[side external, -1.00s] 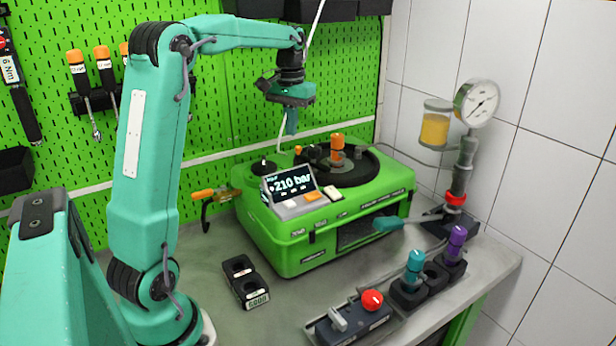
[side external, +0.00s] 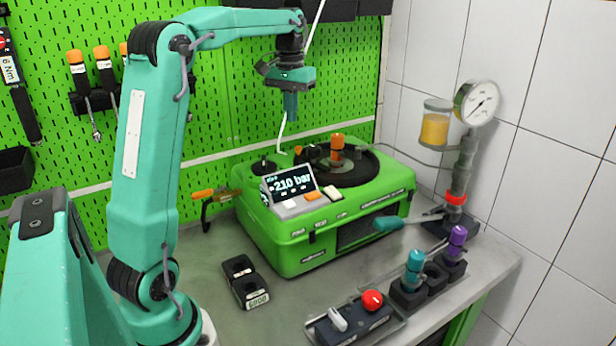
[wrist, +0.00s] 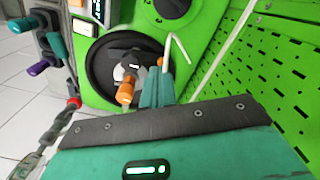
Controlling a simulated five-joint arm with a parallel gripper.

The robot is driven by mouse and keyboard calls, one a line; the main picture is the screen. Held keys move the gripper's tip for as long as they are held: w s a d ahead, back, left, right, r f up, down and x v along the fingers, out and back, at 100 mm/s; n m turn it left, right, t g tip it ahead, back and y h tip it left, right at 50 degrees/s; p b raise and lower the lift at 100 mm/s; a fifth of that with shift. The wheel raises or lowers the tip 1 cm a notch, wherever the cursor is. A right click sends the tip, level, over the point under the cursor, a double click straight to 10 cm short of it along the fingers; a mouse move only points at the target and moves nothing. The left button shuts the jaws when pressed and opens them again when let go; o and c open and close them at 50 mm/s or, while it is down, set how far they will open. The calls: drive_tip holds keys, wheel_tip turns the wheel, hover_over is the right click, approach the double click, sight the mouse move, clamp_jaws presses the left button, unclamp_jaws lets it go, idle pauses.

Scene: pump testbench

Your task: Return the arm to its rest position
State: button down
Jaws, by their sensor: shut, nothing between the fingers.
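My arm reaches out over the green test bench (side external: 300,245) with its elbow high. My gripper (side external: 291,112) points down in the air above the back of the bench, clear of it. Its teal fingers are together with nothing between them. In the wrist view the gripper (wrist: 157,88) shows in front of the bench's round black plate (wrist: 103,72). An orange-topped part (side external: 337,142) stands upright on that plate, apart from my fingers. The display (side external: 290,183) on the bench reads about 210 bar.
A gauge (side external: 477,102) on a post stands at the right. A holder with teal (side external: 414,262) and purple (side external: 457,238) pieces and a box with a red button (side external: 372,300) are at front right. Tools hang on the green pegboard (side external: 225,110).

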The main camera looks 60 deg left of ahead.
drive_tip(key=s+d+r+m+t, duration=0.1)
drive_tip(key=s+d, duration=0.2)
drive_tip(key=d, duration=0.4)
drive_tip(key=s+d+m+t, duration=0.1)
drive_tip(key=s+d+m, duration=0.1)
drive_tip(key=s+d, duration=0.35)
drive_tip(key=s+d+f+m+t, duration=0.3)
drive_tip(key=s+d+f, duration=0.4)
drive_tip(key=s+d, duration=0.2)
drive_tip(key=shift+s+d+t, duration=0.15)
drive_tip(key=shift+d+t, duration=0.15)
drive_tip(key=shift+d, duration=0.7)
